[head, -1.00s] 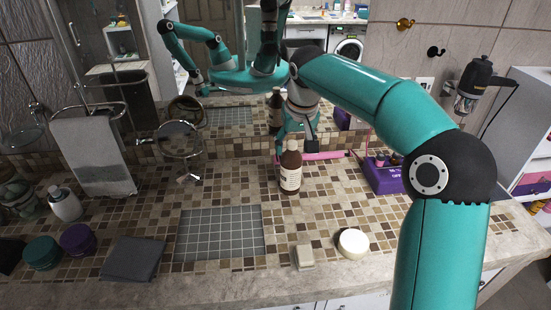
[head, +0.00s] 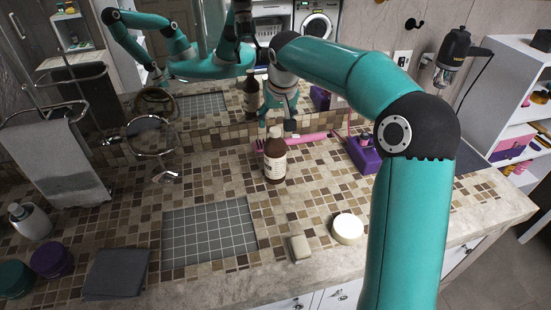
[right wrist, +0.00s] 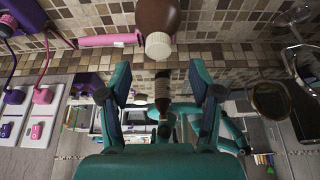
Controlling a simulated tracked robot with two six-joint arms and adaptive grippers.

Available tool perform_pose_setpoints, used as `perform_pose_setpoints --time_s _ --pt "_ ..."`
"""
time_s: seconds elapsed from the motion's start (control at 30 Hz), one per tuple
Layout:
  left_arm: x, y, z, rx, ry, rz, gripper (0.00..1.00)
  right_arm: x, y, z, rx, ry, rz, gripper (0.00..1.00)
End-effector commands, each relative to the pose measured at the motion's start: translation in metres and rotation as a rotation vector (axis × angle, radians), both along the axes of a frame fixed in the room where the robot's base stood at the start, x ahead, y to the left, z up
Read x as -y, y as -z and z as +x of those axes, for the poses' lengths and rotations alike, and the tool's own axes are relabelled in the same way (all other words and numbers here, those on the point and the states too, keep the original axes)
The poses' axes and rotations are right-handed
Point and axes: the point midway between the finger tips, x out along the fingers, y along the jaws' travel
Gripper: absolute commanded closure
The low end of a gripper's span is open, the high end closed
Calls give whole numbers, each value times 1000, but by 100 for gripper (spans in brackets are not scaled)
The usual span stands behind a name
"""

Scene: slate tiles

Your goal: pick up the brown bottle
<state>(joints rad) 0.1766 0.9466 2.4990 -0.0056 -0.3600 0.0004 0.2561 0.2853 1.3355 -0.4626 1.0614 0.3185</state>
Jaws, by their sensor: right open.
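The brown bottle (head: 274,163) stands upright on the tiled counter, with a white cap and a pale label. In the right wrist view the bottle (right wrist: 157,14) shows upside down at the top, its white cap towards the middle. My right gripper (head: 279,122) is open and empty, close to the bottle's top and seemingly behind it. In the right wrist view the open fingers (right wrist: 160,70) spread to either side of the cap, with the bottle beyond their tips. The bottle's reflection shows in the mirror. My left gripper is not in view.
A pink utensil (head: 305,138) lies behind the bottle, and a purple box (head: 364,155) stands to its right. A round mirror (head: 153,137) is to the left. A grid mat (head: 210,234), a soap-like block (head: 300,248) and a round white item (head: 347,228) lie nearer the front.

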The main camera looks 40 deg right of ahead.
Motion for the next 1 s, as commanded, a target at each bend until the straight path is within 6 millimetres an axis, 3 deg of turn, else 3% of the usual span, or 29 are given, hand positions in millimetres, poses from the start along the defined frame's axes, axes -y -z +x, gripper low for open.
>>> perform_pose_setpoints --time_s 0.23,0.53,0.8,0.83,1.0 --pt "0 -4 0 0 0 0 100 2 14 4 -2 -2 0 36" --pt "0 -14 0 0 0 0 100 8 52 14 -3 -2 2 36" --pt "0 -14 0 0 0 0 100 8 56 16 1 -4 0 36" --pt "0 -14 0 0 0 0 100 8 56 16 1 -4 0 38" --pt "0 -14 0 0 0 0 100 8 56 16 1 -4 0 66"
